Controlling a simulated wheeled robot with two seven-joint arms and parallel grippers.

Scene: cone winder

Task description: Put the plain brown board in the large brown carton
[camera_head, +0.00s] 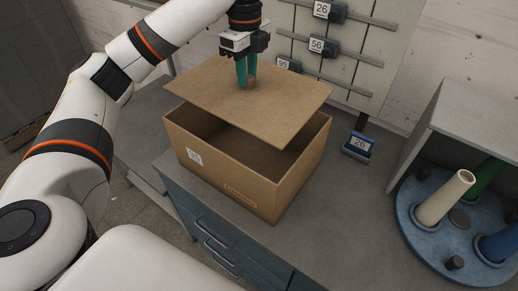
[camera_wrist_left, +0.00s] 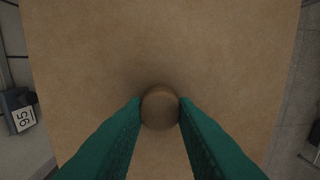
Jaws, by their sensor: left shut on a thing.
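The plain brown board (camera_head: 215,86) is a flat sheet with a small round knob (camera_wrist_left: 160,107) on its upper face. My left gripper (camera_head: 246,84) is shut on that knob, with its green fingers on either side of it. The board lies over the large brown carton (camera_head: 215,167), roughly level but turned a little against it. It covers the back part of the opening, and the front part shows the dark inside. I cannot tell whether the board touches the rim. In the left wrist view the board (camera_wrist_left: 160,45) fills most of the picture. My right gripper is not in view.
The carton stands on a grey worktop with blue drawers (camera_head: 210,232) below. Farther right, a round blue tray (camera_head: 425,247) holds a cream cone (camera_head: 445,197) and other cones. A panel with numbered holders (camera_head: 340,50) is behind.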

